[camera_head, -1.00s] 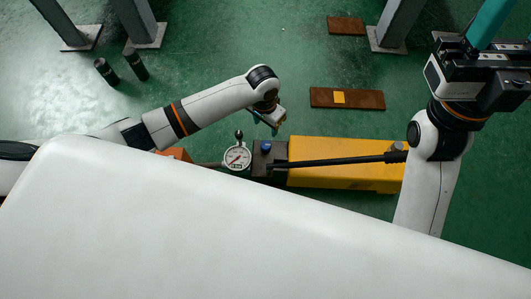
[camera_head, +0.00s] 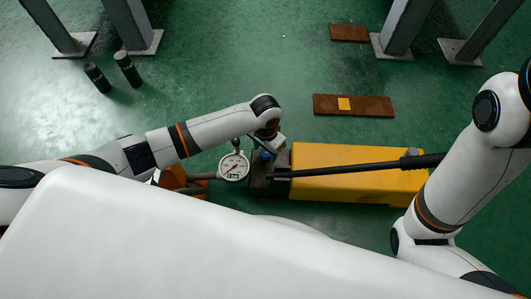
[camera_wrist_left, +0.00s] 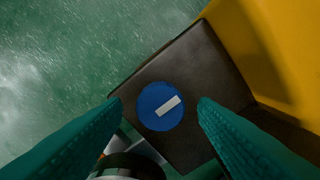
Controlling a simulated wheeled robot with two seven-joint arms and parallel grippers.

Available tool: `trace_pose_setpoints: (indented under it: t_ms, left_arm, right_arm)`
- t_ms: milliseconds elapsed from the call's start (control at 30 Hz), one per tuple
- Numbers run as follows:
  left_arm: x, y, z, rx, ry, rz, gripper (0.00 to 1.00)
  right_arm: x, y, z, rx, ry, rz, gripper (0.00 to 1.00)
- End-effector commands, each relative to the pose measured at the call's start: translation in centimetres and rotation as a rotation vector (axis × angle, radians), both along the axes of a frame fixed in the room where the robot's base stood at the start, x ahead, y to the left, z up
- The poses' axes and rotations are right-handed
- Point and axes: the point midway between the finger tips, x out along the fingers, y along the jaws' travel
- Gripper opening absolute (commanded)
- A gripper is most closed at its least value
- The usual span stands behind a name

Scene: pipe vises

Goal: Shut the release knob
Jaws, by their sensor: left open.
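The release knob (camera_wrist_left: 153,99) is a round blue disc with a white bar that slopes up to the right. It sits on a dark block (camera_wrist_left: 200,60) at the end of the yellow pump body. In the head view the knob (camera_head: 265,155) is a small blue spot, partly covered by my gripper. My left gripper (camera_head: 272,147) is right over the block. In the left wrist view its teal fingers (camera_wrist_left: 159,103) are open, one on each side of the knob, with gaps to it. I cannot tell their height over it. My right gripper is out of view.
A dial gauge (camera_head: 233,166) stands close left of the block. A black lever (camera_head: 350,168) runs over the yellow pump body (camera_head: 335,191). My white body covers the lower picture.

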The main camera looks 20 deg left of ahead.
Motion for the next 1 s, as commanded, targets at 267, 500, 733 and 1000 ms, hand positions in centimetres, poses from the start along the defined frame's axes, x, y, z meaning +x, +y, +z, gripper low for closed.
trace_pose_setpoints:
  t_ms: [267,500,733,1000]
  left_arm:
    - [0.0,0.0,-0.6,0.0,0.0,0.0,0.54]
    - [0.0,0.0,-0.6,0.0,0.0,0.0,0.34]
    - [0.0,0.0,-0.5,0.0,0.0,0.0,0.09]
    - [0.0,0.0,-0.1,-0.001,0.001,-0.042,0.09]
  right_arm:
    - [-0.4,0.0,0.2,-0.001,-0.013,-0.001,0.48]
    - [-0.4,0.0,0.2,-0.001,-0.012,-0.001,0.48]
    - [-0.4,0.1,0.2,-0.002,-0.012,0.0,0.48]
    - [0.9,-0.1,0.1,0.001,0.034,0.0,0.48]
